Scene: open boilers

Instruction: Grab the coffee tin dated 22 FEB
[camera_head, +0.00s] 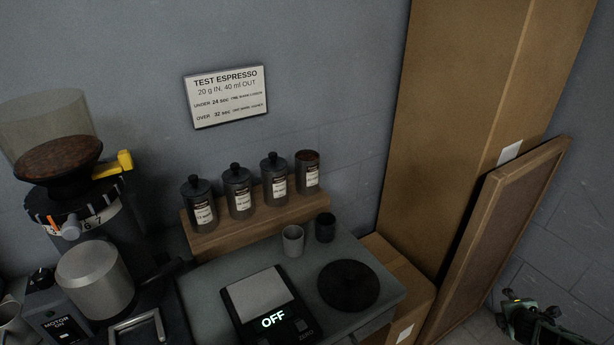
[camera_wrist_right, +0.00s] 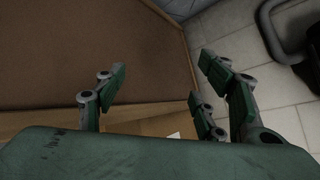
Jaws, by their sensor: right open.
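Several dark coffee tins with pale labels stand in a row on a wooden shelf (camera_head: 235,232) in the head view. They are the far left tin (camera_head: 200,203), the second tin (camera_head: 239,192), the third tin (camera_head: 275,180) and the right tin (camera_head: 308,173). The right tin has no lid and shows brown contents; the others have knobbed lids. The label dates are too small to read. My right gripper (camera_wrist_right: 160,85) is open and empty in the right wrist view, away from the tins. Part of it shows at the lower right of the head view (camera_head: 532,318). My left gripper is not in view.
A scale (camera_head: 262,300) reading OFF, a black round mat (camera_head: 348,285), a pale cup (camera_head: 292,241) and a dark cup (camera_head: 325,227) are on the counter before the shelf. A grinder (camera_head: 75,190) stands left. Cardboard boxes (camera_head: 460,120) and a framed board (camera_head: 505,240) stand right.

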